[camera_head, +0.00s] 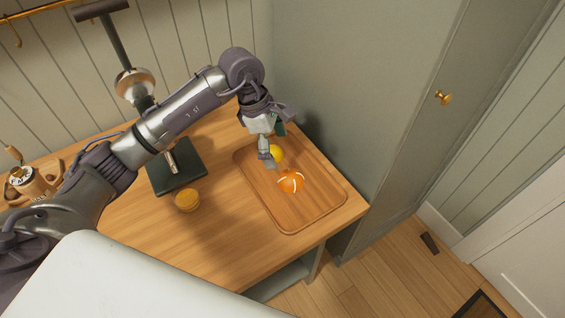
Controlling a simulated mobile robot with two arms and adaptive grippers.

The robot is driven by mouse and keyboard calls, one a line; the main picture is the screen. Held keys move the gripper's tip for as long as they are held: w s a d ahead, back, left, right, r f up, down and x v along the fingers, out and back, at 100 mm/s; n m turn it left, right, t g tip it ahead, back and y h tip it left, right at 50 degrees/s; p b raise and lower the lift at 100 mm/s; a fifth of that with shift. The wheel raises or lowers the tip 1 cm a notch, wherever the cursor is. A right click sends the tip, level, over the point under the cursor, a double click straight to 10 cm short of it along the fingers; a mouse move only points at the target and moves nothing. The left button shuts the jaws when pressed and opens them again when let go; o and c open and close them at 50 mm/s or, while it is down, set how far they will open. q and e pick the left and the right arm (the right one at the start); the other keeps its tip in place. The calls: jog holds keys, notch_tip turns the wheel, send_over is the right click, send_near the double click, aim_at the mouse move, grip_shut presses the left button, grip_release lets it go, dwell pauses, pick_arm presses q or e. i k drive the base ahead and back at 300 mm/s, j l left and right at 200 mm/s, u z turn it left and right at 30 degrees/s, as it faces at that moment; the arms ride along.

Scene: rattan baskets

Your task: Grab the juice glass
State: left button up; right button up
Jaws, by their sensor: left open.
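The juice glass (187,201), seen from above with orange contents, stands on the wooden counter (225,240) left of the wooden tray. My left gripper (273,148) is open above the back left part of the tray, well to the right of the glass and apart from it. My right gripper is not in view.
A dark green juicer-like stand (178,178) is behind the glass, partly covered by my arm. A wooden caddy (38,188) is at the left. A tall grey cabinet (375,100) borders the right. Counter in front of the glass is clear.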

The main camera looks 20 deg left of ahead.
aim_at(182, 190)
jog(key=k+l, duration=0.25)
jog(key=k, duration=0.2)
jog(key=k+l, duration=0.25)
jog(key=k, duration=0.25)
jog(key=k+l, duration=0.3)
jog(key=k, duration=0.15)
